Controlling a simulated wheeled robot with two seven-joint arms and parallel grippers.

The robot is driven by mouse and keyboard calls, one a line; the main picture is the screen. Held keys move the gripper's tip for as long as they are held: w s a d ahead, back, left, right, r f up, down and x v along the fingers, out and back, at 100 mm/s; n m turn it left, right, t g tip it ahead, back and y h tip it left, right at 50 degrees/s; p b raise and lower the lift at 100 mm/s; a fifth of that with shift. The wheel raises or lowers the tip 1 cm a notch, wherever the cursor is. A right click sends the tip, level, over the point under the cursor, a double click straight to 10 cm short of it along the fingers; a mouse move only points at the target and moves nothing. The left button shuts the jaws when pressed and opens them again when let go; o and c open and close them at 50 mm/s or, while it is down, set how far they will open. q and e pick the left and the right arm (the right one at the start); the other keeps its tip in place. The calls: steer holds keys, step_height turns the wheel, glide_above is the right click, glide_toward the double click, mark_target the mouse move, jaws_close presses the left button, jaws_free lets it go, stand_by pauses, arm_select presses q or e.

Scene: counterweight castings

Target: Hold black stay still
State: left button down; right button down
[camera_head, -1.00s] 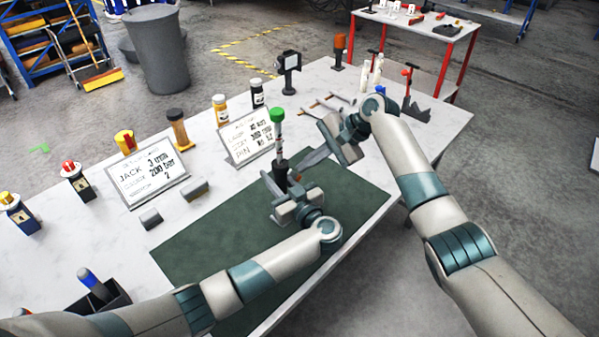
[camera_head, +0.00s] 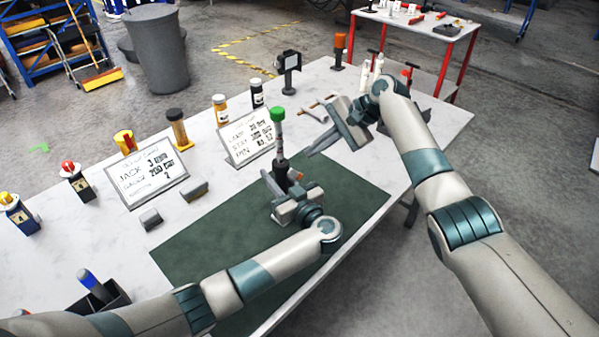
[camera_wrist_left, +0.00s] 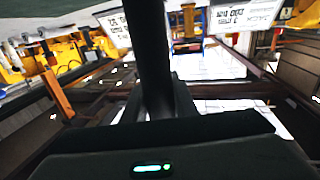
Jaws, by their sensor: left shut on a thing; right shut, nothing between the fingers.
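The black stay (camera_head: 281,158) stands upright on the green mat, with a white and red-marked upper part and a green cap on top. My left gripper (camera_head: 281,180) is shut on its dark lower part. In the left wrist view the stay (camera_wrist_left: 149,55) shows as a dark post rising between the fingers. My right gripper (camera_head: 314,151) is shut and empty, to the right of the stay and apart from it. The stay's foot is hidden behind my left gripper.
The green mat (camera_head: 205,255) lies under my left arm. Two sign boards (camera_head: 148,172) (camera_head: 247,138), bottles (camera_head: 221,108) and small grey blocks (camera_head: 194,190) stand to the left. A black stand (camera_head: 289,65) is behind. Thin tools (camera_head: 318,104) lie behind my right gripper.

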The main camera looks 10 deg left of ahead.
stand_by(0.3)
arm_select(q)
steer(key=c, duration=1.4)
jaws_free()
steer(key=shift+o, duration=0.2)
steer(key=v, duration=1.2)
